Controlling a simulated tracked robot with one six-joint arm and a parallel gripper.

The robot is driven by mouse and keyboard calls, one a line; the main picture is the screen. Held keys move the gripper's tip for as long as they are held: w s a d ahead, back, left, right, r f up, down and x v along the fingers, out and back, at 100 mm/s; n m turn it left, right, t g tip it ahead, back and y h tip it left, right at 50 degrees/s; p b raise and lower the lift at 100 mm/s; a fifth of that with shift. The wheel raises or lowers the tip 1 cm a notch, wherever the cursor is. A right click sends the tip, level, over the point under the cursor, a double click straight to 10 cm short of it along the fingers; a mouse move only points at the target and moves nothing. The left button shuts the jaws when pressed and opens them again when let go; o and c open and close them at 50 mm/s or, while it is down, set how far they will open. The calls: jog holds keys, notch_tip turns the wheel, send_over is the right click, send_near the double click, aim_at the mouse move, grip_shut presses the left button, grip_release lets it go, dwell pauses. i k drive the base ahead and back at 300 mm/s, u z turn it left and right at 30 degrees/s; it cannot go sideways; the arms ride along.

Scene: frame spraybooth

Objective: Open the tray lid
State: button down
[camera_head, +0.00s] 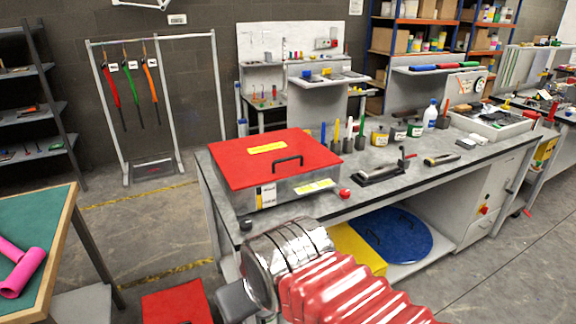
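The tray (290,193) is a shallow grey metal box on the left end of the workbench. Its flat red lid (245,172) lies closed over it, with a yellow label (267,148) and a black bar handle (287,162) on top. My arm, with red bellows and a silver section, reaches in from the bottom, in front of the bench and below the tray. No gripper fingers show, so their opening is hidden.
The grey workbench top (447,160) holds upright tools, small pots and a black clamp-like tool (385,170) right of the tray. A blue round lid (395,235) lies on the lower shelf. A green-topped table (35,235) stands left. Floor between them is partly clear.

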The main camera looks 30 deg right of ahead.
aim_at(247, 162)
jog(key=u, duration=0.05)
jog(key=i, duration=1)
jog(key=z, duration=0.1)
